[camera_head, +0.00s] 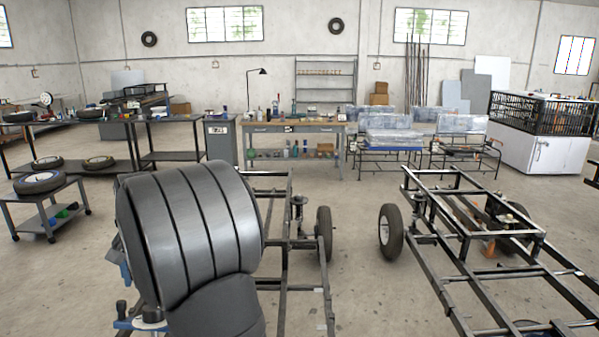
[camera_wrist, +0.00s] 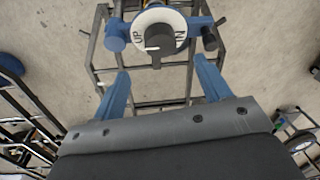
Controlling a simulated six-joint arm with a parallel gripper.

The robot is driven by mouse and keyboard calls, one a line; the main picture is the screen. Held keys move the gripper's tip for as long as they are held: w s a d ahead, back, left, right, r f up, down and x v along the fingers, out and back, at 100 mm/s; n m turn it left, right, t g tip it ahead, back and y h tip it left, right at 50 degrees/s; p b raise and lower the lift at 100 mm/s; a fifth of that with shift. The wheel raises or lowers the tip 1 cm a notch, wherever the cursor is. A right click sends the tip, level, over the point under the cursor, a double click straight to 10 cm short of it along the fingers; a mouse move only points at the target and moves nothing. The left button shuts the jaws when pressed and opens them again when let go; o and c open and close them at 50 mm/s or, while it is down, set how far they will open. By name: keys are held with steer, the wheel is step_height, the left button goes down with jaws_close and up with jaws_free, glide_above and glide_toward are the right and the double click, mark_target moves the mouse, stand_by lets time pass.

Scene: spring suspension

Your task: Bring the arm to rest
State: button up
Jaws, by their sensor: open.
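My gripper (camera_wrist: 161,80) is open in the wrist view. Its two blue fingers are spread wide, with bare floor and part of a dark metal frame visible between them, and nothing is held. In the head view my grey arm fills the lower left and mostly hides the gripper. Beyond the fingertips in the wrist view is a blue device with a white round dial (camera_wrist: 142,20), marked with letters, and a dark knob. A similar white dial with a dark knob shows at the bottom left of the head view (camera_head: 149,316).
A dark metal chassis (camera_head: 466,247) with wheels stands at right. Another frame (camera_head: 284,252) is partly behind my arm. A small cart (camera_head: 44,207) carrying a tire stands at left. Workbenches (camera_head: 292,128) line the back wall. Open floor lies between the chassis and the benches.

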step_height(320, 180, up, 8)
steer(key=f, duration=1.7)
steer(key=shift+s+a+f, duration=0.1)
steer(key=shift+a+f, duration=0.15)
steer(key=shift+a, duration=0.15)
step_height(320, 180, up, 16)
steer(key=w+d+n, duration=0.1)
steer(key=d, duration=0.1)
steer(key=shift+w+d+n+g, duration=0.15)
steer(key=shift+w+n+g, duration=0.15)
steer(key=shift+n, duration=0.1)
steer(key=shift+r, duration=0.15)
